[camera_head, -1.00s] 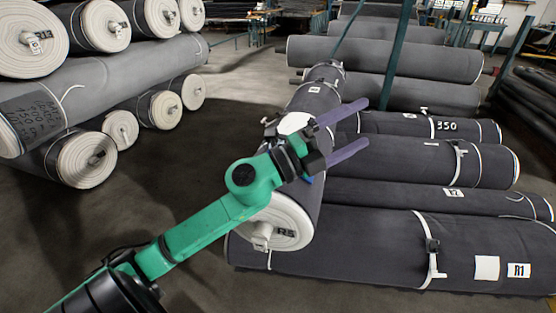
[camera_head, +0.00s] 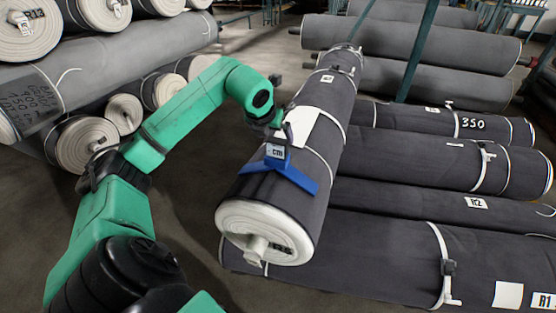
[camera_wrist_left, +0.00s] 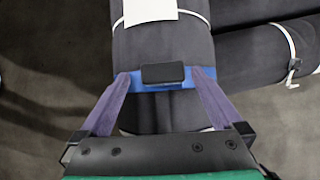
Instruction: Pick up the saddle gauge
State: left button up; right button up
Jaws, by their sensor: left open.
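The saddle gauge (camera_head: 293,176) is a blue angled piece with a small block marked "cm", lying across the top of a dark grey roll (camera_head: 325,110) near its white front end. In the left wrist view the gauge (camera_wrist_left: 180,83) shows as a blue strip with a black block. My left gripper (camera_wrist_left: 163,76) is open, its purple fingers spread to either side of the black block. In the wrist view the fingertips overlap the blue strip; I cannot tell whether they touch it. In the head view the fingers are not clear. My right gripper is not in view.
Several dark rolls (camera_head: 400,245) lie to the right, close beside the gauge's roll. Grey rolls with white ends (camera_head: 85,145) are stacked at the left. A green post (camera_head: 416,55) stands behind. Bare floor (camera_head: 235,75) lies between the stacks.

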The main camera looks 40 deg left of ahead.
aim_at(277, 156)
pick_arm(q)
jog(key=x, duration=0.7)
jog(key=shift+d+f, duration=0.2)
jog(key=shift+f, duration=0.05)
jog(key=shift+s+r, duration=0.1)
jog(key=shift+c, duration=0.9)
grip_shut()
